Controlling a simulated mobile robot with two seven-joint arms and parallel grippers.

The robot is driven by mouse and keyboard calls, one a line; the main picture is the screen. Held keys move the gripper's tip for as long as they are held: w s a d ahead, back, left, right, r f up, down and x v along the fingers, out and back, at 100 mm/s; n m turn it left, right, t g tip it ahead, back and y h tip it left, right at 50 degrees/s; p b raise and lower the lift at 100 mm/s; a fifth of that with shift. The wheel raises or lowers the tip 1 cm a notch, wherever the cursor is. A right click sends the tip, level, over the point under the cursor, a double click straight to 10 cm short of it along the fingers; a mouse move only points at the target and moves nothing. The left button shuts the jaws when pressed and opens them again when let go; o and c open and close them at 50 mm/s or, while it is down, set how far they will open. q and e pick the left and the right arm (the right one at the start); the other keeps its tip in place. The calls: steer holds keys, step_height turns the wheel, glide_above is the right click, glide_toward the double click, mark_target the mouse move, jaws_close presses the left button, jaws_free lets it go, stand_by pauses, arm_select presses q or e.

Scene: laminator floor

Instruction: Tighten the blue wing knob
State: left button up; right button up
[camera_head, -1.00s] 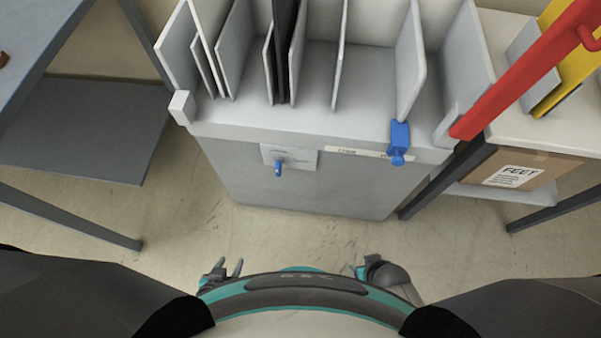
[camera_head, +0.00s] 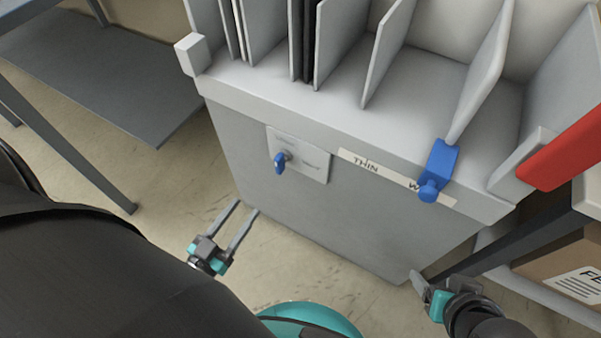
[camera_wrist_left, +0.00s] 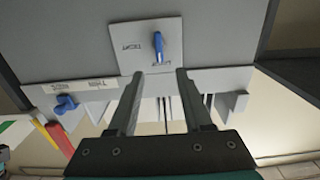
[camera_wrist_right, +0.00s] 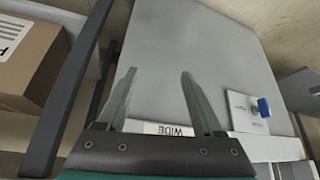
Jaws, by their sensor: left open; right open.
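The blue wing knob (camera_head: 281,162) sits on a pale plate (camera_head: 312,163) on the front of the grey cabinet (camera_head: 350,210). It also shows in the left wrist view (camera_wrist_left: 158,46), just beyond the fingertips and roughly between them. My left gripper (camera_head: 246,207) is open and empty, below and left of the knob and apart from it. My right gripper (camera_head: 424,284) is open and empty, low near the cabinet's right side. In the right wrist view the knob (camera_wrist_right: 263,107) is far right of the open fingers (camera_wrist_right: 158,75).
Upright dividers stand on top. A red bar (camera_head: 570,155) and cardboard box (camera_head: 565,258) are at right. A grey table is at left.

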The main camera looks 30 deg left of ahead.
mark_target(276, 167)
arm_select(q)
steer(key=w+b, duration=0.1)
steer(key=w, duration=0.2)
steer(key=w+b, duration=0.1)
steer(key=w, duration=0.2)
steer(key=w+d+b, duration=0.1)
steer(key=w, duration=0.3)
steer(key=shift+w, duration=0.1)
steer(key=shift+w+b, duration=0.45)
steer(key=shift+w, duration=0.75)
steer(key=shift+w+d+r+b, duration=0.15)
steer(key=shift+w+b, duration=0.25)
steer(key=shift+w, duration=0.9)
arm_select(e)
steer(key=w+a+r+t+y, duration=0.2)
steer(key=w+a+t+y, duration=0.2)
steer(key=a+t, duration=0.4)
steer(key=shift+a, duration=0.3)
steer(key=shift+r, duration=0.1)
arm_select(q)
jaws_close()
